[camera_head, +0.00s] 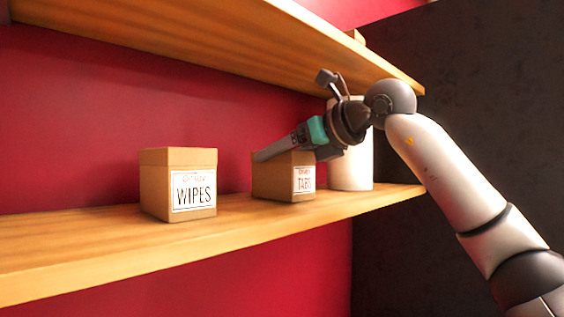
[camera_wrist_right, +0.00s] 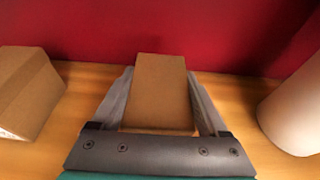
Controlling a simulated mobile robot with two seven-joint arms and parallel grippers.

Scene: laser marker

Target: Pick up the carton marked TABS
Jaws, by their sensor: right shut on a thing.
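The TABS carton (camera_head: 284,182) is a small brown box with a white label, upright on the wooden shelf in the head view. My right gripper (camera_head: 262,156) reaches in from the right over its top and is shut on it. In the right wrist view the carton (camera_wrist_right: 161,90) sits between the two fingers of my right gripper (camera_wrist_right: 160,98), one on each side. The carton appears to be still on the shelf. My left gripper shows in neither view.
The WIPES carton (camera_head: 180,184) stands left of the TABS carton on the same shelf (camera_head: 120,238). A white cylinder (camera_head: 352,165) stands close on the right, partly hidden by my arm. An upper shelf (camera_head: 230,40) hangs above, and a red wall (camera_head: 80,110) closes the back.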

